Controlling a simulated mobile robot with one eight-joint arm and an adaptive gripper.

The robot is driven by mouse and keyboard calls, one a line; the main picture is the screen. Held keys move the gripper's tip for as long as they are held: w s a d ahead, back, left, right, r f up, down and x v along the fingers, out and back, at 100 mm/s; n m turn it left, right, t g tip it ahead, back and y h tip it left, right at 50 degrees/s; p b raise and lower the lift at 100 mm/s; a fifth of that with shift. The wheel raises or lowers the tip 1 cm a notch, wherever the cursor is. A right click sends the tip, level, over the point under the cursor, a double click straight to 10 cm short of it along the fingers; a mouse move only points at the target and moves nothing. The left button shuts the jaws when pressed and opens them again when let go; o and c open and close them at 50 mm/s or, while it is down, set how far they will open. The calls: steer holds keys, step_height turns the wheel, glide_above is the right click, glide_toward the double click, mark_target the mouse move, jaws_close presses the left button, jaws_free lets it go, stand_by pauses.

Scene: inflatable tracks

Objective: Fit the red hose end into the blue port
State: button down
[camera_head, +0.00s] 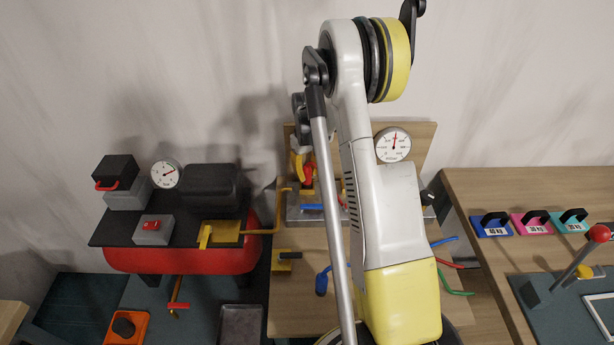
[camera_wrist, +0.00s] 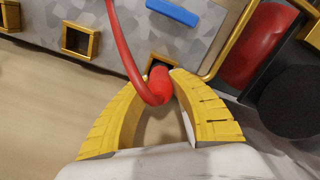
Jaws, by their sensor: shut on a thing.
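In the wrist view my gripper (camera_wrist: 162,80) has its two yellow fingers closed on the red hose end (camera_wrist: 160,88). The red hose (camera_wrist: 122,40) curves up and out of the top of the picture. The hose tip sits right at a gold-framed square opening (camera_wrist: 152,62) in a grey speckled block. A blue bar (camera_wrist: 172,12) lies on the block above that opening. I cannot tell how far the tip is inside, and no blue shows on the opening itself. In the head view my gripper (camera_head: 300,168) is mostly hidden behind my arm, with the blue bar (camera_head: 323,207) below it.
Another gold-framed opening (camera_wrist: 80,40) lies to the left in the wrist view. A gold pipe (camera_wrist: 232,40) and a red tank (camera_wrist: 256,45) are to the right. In the head view, loose blue, red and green hose ends (camera_head: 455,278) lie right of my arm.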

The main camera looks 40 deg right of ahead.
steer(key=shift+f, duration=0.25)
steer(key=shift+f, duration=0.1)
steer(key=c, duration=1.2)
jaws_free()
step_height(320, 180, up, 12)
steer(key=shift+p, duration=1.25)
steer(key=s+a+r+t, duration=0.2)
steer(key=s+a+r, duration=0.4)
steer(key=a+r, duration=0.3)
steer(key=s+a+r+t, duration=0.3)
steer(key=s+a+r, duration=0.35)
steer(key=a, duration=0.55)
steer(key=s+a+f+n+t, duration=0.1)
steer(key=s+a+t, duration=0.1)
steer(key=s+a, duration=0.4)
steer(key=shift+s+a, duration=0.2)
steer(key=shift+s, duration=0.9)
